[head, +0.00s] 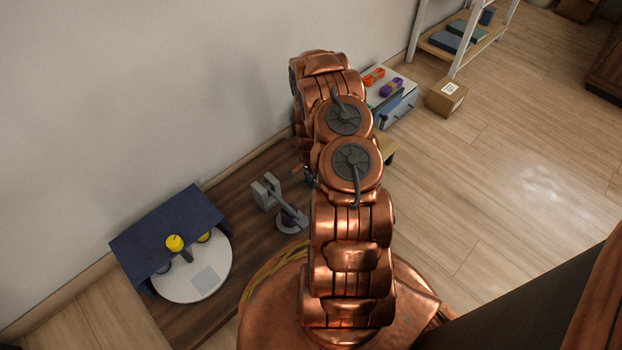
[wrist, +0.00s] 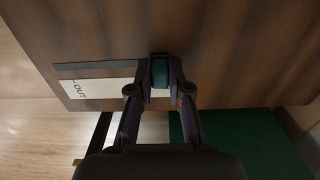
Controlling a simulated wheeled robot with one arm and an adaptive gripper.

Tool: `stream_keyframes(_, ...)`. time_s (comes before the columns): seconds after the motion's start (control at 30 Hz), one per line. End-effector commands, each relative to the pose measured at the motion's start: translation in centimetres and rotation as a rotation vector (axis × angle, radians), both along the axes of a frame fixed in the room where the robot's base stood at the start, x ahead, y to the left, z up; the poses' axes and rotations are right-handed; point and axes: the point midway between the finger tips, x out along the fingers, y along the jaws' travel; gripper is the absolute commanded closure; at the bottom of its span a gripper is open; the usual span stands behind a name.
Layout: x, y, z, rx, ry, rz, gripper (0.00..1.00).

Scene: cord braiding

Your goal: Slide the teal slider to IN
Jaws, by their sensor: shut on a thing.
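The teal slider (wrist: 159,73) shows in the wrist view as a dark teal block on a brown wooden surface. My gripper (wrist: 160,84) is shut on it, with one fingertip on each side. A dark track strip (wrist: 100,69) runs to the left of the slider, above a white label (wrist: 98,89) marked OUT. The label's right part is hidden behind my fingers, and I see no IN mark. In the head view my copper arm hides the gripper and the slider.
In the head view a dark wooden table (head: 205,312) carries a white round disc (head: 190,285) under a navy panel (head: 165,228), and a grey device (head: 266,192). A cardboard box (head: 446,97) stands on the floor at the back. The floor to the right is clear.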

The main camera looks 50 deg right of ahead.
Motion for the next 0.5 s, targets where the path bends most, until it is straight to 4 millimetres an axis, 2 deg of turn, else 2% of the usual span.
stream_keyframes(0.1, 0.33, -0.19, 0.06, -0.007, -0.008, 0.002, 1.00)
stream_keyframes(0.13, 0.35, -0.18, 0.06, -0.007, -0.008, 0.002, 0.80)
stream_keyframes(0.37, 0.40, -0.03, 0.04, -0.006, -0.007, 0.005, 0.56)
stream_keyframes(0.5, 0.36, -0.03, 0.04, -0.006, -0.007, 0.004, 0.56)
